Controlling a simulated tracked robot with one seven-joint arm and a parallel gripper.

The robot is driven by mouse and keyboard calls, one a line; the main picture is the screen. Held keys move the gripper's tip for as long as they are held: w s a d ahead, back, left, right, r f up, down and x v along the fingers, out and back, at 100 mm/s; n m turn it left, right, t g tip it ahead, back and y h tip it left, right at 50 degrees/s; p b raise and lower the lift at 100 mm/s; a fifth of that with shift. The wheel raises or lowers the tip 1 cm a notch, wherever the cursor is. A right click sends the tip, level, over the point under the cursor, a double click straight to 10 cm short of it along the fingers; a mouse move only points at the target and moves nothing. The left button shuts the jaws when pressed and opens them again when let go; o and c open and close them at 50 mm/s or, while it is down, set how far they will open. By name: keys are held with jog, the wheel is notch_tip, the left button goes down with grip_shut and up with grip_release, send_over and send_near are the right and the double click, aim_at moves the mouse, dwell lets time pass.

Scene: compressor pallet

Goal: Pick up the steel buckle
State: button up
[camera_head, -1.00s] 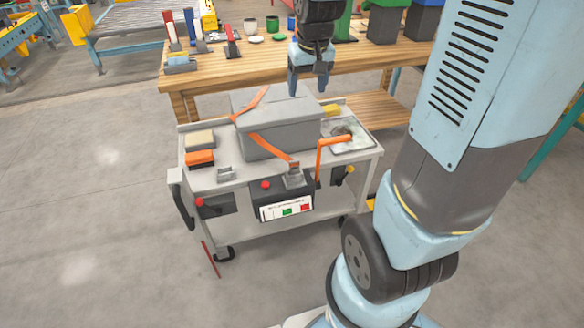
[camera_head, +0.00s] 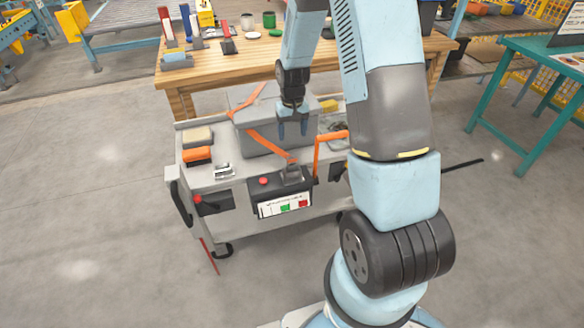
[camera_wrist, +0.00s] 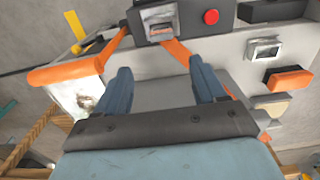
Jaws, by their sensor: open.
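A small steel buckle (camera_head: 223,171) lies loose on the front left of the grey cart top (camera_head: 203,182). It also shows at the upper right of the wrist view (camera_wrist: 264,50). A second metal fitting (camera_head: 293,174) sits at the front end of the orange strap (camera_head: 267,146), near the control panel; it shows at top centre in the wrist view (camera_wrist: 160,20). My gripper (camera_head: 293,130) is open and empty, pointing down over the grey box (camera_head: 258,122). It is behind and to the right of the loose buckle, apart from it. Its two blue fingers (camera_wrist: 160,70) show in the wrist view.
An orange block (camera_head: 197,154) and a tan block (camera_head: 197,136) lie behind the loose buckle. An orange handle (camera_head: 316,155) rises at the cart's right. The front panel (camera_head: 281,198) has a red button. A wooden bench (camera_head: 200,72) stands behind.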

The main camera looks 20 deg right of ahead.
aim_at(292, 157)
jog(key=f, duration=0.8)
jog(key=s+f, duration=0.1)
jog(key=f, duration=0.3)
jog(key=shift+a+f, duration=0.2)
jog(key=shift+f, duration=0.55)
jog(key=shift+c, duration=0.2)
jog(key=c, duration=1.1)
jog(key=shift+r, duration=0.1)
jog(key=shift+c, duration=0.2)
